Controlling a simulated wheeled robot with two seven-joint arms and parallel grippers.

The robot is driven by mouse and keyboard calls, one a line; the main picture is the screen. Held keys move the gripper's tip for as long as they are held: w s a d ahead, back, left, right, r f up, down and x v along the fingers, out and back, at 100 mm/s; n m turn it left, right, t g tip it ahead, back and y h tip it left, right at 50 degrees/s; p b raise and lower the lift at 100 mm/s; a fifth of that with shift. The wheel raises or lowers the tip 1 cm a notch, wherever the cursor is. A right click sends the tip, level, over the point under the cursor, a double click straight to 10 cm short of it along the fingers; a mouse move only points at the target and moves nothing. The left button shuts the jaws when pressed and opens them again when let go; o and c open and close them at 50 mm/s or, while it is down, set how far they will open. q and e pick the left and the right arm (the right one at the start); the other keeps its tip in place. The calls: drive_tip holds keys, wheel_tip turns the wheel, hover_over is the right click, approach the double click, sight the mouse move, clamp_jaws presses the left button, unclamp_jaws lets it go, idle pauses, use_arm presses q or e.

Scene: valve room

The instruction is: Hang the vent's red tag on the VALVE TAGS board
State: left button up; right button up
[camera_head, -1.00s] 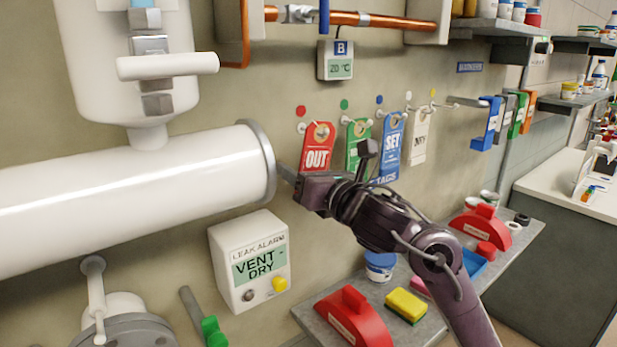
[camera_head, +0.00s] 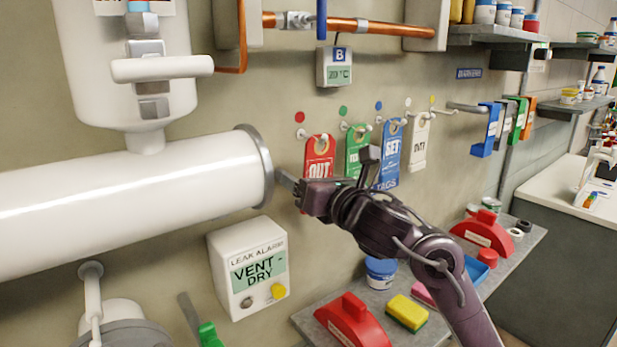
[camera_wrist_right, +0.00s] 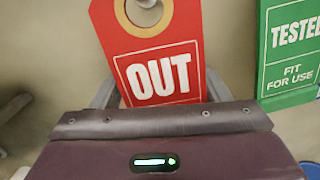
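The red tag (camera_head: 318,157), marked OUT, is at the left end of the VALVE TAGS board's row. In the right wrist view the red tag (camera_wrist_right: 155,65) is slightly tilted, with a pale peg end (camera_wrist_right: 146,3) showing in its ringed hole. My right gripper (camera_head: 290,183) is at the tag's lower part and hides some of it. In the wrist view its grey fingers (camera_wrist_right: 160,92) stand apart on either side of the tag; they look open, though contact at the edges is hard to see. My left gripper is out of view.
Green (camera_head: 356,150), blue (camera_head: 391,155) and white (camera_head: 420,145) tags hang to the right. The white pipe's flange (camera_head: 256,165) is close left of my gripper. The leak alarm box (camera_head: 250,268), reading VENT - DRY, and a cluttered shelf (camera_head: 375,297) are below.

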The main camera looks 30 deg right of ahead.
drive_tip(key=shift+o, duration=0.2)
drive_tip(key=shift+w+f, duration=0.15)
drive_tip(key=shift+f, duration=0.4)
drive_tip(key=shift+a, duration=0.1)
drive_tip(key=shift+r, duration=0.1)
drive_tip(key=s+b, duration=0.2)
drive_tip(key=s, duration=0.6)
drive_tip(key=shift+d+r, duration=0.15)
drive_tip(key=shift+d, duration=0.2)
